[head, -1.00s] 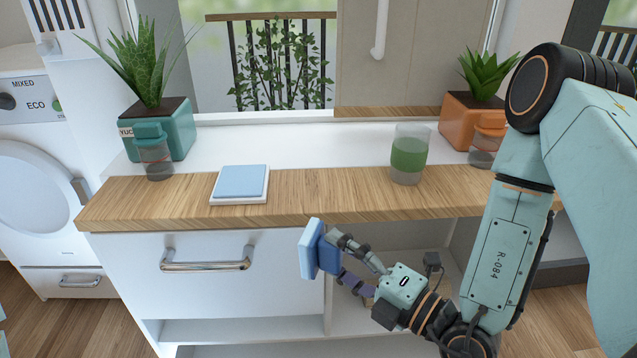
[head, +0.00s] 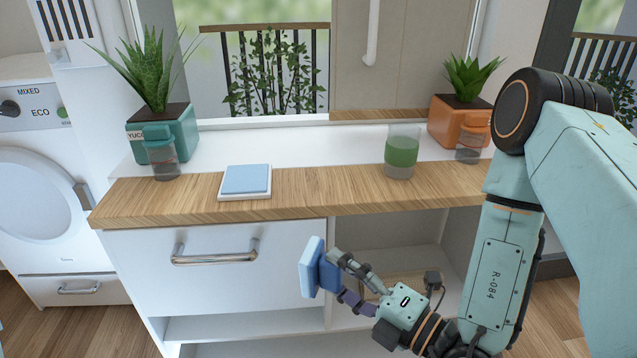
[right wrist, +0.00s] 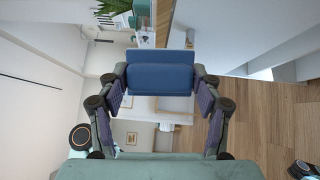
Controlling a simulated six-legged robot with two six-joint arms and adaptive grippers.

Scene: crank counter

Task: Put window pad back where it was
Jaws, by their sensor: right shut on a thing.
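The window pad, a blue block with a lighter blue face (head: 312,268), is in my right gripper (head: 342,279). The gripper is shut on it and holds it in front of the counter, below the height of the top and near the open shelf. In the right wrist view the pad (right wrist: 160,78) sits between both fingers. A white-edged tray with a light blue surface (head: 246,181) lies flat on the wooden counter top, up and left of the held pad. My left gripper is not in view.
On the wooden counter (head: 310,190) stand a glass of green liquid (head: 402,152) and a small jar (head: 160,160). Behind are a teal planter (head: 180,130) and an orange planter (head: 450,118). A drawer with a metal handle (head: 214,254) is below. The counter's middle is clear.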

